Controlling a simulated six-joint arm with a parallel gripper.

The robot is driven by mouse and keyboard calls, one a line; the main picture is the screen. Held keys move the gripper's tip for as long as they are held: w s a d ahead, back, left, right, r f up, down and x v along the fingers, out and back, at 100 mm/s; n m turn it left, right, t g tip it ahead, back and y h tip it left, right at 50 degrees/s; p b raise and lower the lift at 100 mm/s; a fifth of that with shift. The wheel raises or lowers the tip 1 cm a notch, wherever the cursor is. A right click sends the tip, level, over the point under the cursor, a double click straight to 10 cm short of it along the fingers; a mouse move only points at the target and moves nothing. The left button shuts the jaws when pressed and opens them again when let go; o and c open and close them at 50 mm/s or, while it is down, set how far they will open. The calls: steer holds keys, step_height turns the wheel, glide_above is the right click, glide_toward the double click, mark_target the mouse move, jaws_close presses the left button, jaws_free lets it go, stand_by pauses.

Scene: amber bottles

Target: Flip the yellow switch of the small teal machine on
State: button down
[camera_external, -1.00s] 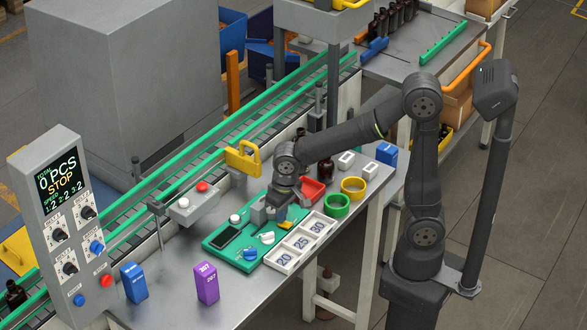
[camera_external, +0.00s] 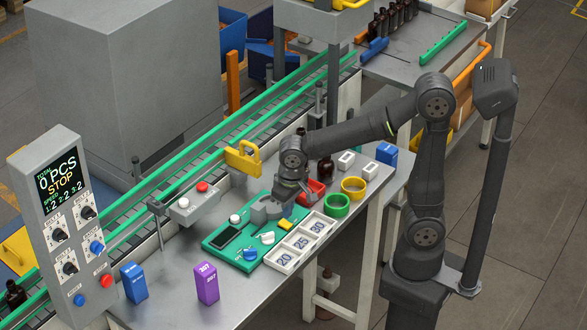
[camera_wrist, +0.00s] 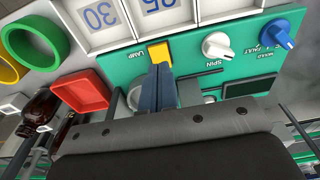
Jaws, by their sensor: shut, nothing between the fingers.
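The small teal machine (camera_external: 249,236) lies flat on the grey table, with a dark screen, a white knob and a blue knob on it. Its yellow switch (camera_external: 286,225) sits at the edge by the white number tray.
The number tray (camera_external: 273,260) borders the machine. A red tray (camera_external: 313,190), a green ring (camera_external: 337,212) and a yellow ring (camera_external: 353,194) lie to the right. A grey box with a red button (camera_external: 202,187) stands behind. Blue and purple boxes (camera_external: 206,283) stand at front left.

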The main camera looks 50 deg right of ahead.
mark_target(282, 221)
step_height(282, 221, up, 11)
steer(key=s, duration=0.1)
steer(key=shift+s, duration=0.25)
steer(key=shift+r, duration=0.1)
steer(key=shift+w+t, duration=0.3)
steer(key=shift+w, duration=0.4)
steer(key=f, duration=0.4)
steer(key=w+f, duration=0.1)
steer(key=f, duration=0.4)
steer(key=w+f, duration=0.1)
steer(key=f, duration=0.3)
steer(key=shift+f, duration=0.4)
